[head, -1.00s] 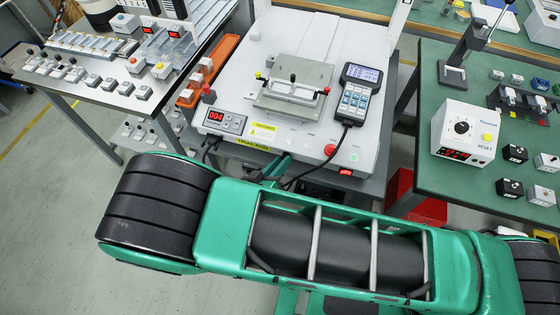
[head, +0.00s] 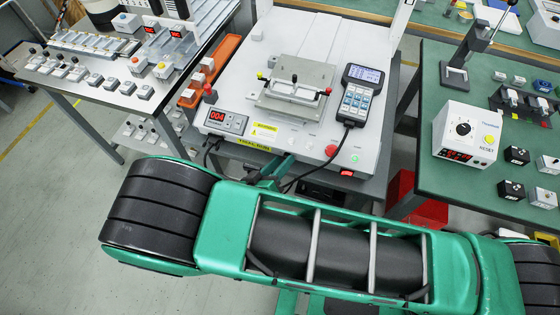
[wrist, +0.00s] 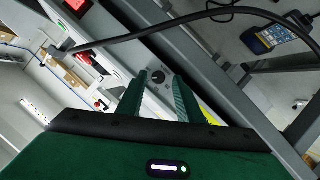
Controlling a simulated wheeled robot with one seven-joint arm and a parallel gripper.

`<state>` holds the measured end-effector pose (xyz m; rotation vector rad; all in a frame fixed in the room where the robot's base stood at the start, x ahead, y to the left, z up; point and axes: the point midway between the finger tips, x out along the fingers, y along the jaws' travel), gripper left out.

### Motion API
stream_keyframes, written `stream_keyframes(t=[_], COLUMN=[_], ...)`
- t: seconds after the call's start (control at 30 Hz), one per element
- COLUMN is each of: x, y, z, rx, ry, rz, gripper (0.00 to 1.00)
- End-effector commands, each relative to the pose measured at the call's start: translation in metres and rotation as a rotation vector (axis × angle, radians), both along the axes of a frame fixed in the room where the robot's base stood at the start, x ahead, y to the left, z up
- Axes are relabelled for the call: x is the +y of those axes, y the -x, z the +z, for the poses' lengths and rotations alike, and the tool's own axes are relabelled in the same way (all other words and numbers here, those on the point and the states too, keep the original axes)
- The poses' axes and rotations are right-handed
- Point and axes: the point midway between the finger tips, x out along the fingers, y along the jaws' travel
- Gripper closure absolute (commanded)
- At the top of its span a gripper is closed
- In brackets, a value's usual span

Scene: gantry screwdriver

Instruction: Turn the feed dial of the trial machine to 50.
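The trial machine (head: 310,38) is a white unit with a yellow "TRIAL RUN" label (head: 254,146) on its front edge. In the wrist view a round black dial (wrist: 158,77) sits on a pale panel, seen between my fingertips. No scale or pointer reading is legible. My gripper (wrist: 160,80) is open, with one green finger on either side of the dial; contact cannot be told. In the head view my green gripper (head: 276,171) is low at the machine's front, and the dial is hidden there.
The machine top carries a red "004" display (head: 217,115), a clamp fixture (head: 298,90), a handheld pendant (head: 358,95) and a red button (head: 331,151). A black cable hangs past the front near my gripper. Benches flank the machine at left (head: 90,98) and right (head: 425,170).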

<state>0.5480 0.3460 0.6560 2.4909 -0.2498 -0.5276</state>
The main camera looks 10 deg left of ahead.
Motion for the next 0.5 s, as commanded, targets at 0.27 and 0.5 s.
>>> stream_keyframes(t=[0.27, 0.5], x=[-0.002, 0.005], y=[-0.001, 0.019], z=[0.001, 0.007], rx=[-0.003, -0.002], ry=[0.004, 0.002], rz=[-0.005, -0.001], gripper=[0.63, 0.63])
